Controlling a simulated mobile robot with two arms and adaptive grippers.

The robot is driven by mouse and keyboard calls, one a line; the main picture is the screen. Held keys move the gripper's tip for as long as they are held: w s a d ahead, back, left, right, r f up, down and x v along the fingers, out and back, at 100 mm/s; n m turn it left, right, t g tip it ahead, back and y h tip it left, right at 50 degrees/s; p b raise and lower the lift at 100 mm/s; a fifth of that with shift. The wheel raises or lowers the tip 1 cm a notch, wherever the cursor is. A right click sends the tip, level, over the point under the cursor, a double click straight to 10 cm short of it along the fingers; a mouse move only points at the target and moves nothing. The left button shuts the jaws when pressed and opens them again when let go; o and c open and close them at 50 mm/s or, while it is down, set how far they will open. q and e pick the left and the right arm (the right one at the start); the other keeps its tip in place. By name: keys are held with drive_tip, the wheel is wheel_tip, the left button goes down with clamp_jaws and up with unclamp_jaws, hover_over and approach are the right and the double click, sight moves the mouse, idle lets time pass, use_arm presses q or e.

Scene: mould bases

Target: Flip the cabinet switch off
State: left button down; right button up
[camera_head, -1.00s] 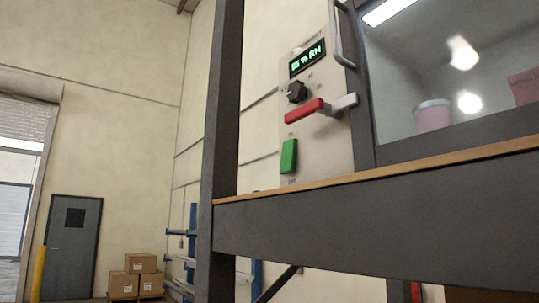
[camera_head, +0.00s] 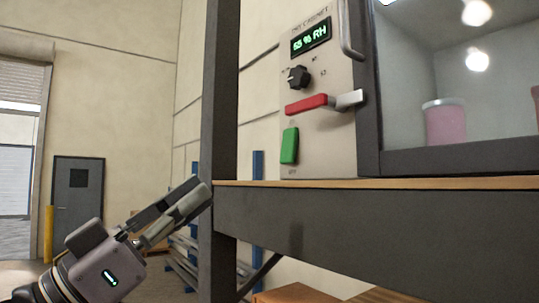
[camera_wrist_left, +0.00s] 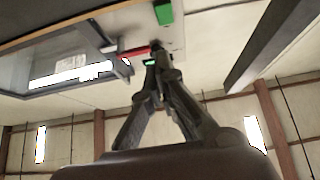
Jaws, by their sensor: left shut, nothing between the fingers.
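The cabinet's control panel (camera_head: 318,110) stands at upper middle in the head view. Its green rocker switch (camera_head: 289,146) is low on the panel, above small lettering; it also shows in the left wrist view (camera_wrist_left: 164,13). Above it are a red-gripped lever handle (camera_head: 308,104), a black knob (camera_head: 298,77) and a display (camera_head: 311,39) lit with a humidity reading. My left gripper (camera_head: 200,192) is shut and empty, below and left of the switch, apart from it, by the dark post. The left wrist view shows its fingers closed together (camera_wrist_left: 155,50). My right gripper is out of view.
A dark upright post (camera_head: 220,110) stands left of the panel, close to my gripper. A wooden-topped shelf edge (camera_head: 400,184) runs below the cabinet. The cabinet window (camera_head: 425,60) shows a pink container (camera_head: 444,122) inside. A grey door (camera_head: 78,205) is far left.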

use_arm(q)
drive_tip(key=shift+w, duration=0.2)
drive_tip(key=p, duration=0.6)
approach(292, 144)
wheel_tip(292, 144, up, 4)
drive_tip(key=shift+w+d+f+p, duration=0.35)
drive_tip(key=shift+w+d+p, duration=0.1)
drive_tip(key=shift+w+d, duration=0.25)
drive_tip(key=shift+w+d+f+p, duration=0.35)
drive_tip(key=shift+w+d+p, duration=0.1)
drive_tip(key=shift+d, duration=0.35)
drive_tip(key=shift+s, duration=0.1)
